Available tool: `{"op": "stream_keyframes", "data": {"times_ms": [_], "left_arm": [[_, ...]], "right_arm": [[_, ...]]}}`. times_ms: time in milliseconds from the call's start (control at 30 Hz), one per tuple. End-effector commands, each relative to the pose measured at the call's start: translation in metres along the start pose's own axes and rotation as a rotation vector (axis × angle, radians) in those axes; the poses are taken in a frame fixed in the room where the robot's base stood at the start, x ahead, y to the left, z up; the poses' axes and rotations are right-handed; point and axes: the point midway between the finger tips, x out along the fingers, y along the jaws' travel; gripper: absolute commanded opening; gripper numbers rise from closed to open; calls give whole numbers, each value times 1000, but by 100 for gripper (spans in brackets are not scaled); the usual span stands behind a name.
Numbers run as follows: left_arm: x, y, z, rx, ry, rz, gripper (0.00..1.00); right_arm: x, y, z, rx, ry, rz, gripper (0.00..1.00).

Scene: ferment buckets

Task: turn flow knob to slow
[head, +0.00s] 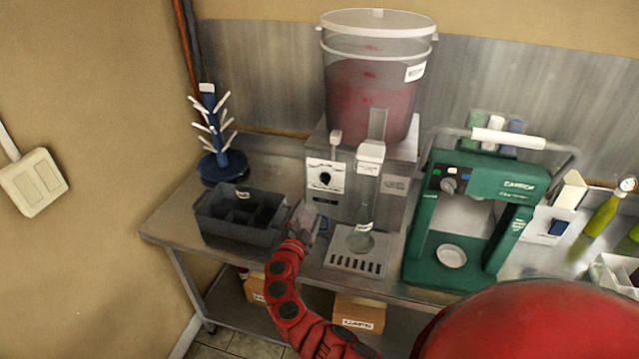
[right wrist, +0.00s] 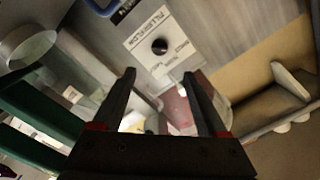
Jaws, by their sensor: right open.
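The flow knob (head: 325,178) is a small black round knob on a white printed label plate (head: 326,190), on the front of the grey filler unit under the bucket. In the right wrist view the knob (right wrist: 160,46) shows on its plate, beyond the fingertips. Its pointer direction is too small to tell. My right gripper (head: 308,216) is below and slightly left of the knob in the head view, apart from it. In the right wrist view its two fingers (right wrist: 160,78) are spread with nothing held between them. My left gripper is not in view.
A clear bucket of red liquid (head: 368,100) stands on the filler. A bottle (head: 362,225) stands over the drip tray (head: 357,262). A dark divided crate (head: 222,228) is at left, before a blue bottle tree (head: 222,165). A green machine (head: 420,262) is at right.

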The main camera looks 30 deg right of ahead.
Motion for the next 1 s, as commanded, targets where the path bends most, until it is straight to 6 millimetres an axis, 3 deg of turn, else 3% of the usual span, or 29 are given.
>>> {"op": "stream_keyframes", "data": {"times_ms": [233,1000], "left_arm": [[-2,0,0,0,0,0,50],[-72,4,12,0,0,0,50]], "right_arm": [[32,0,0,2,-1,3,76],[131,6,3,7,1,9,76]]}}
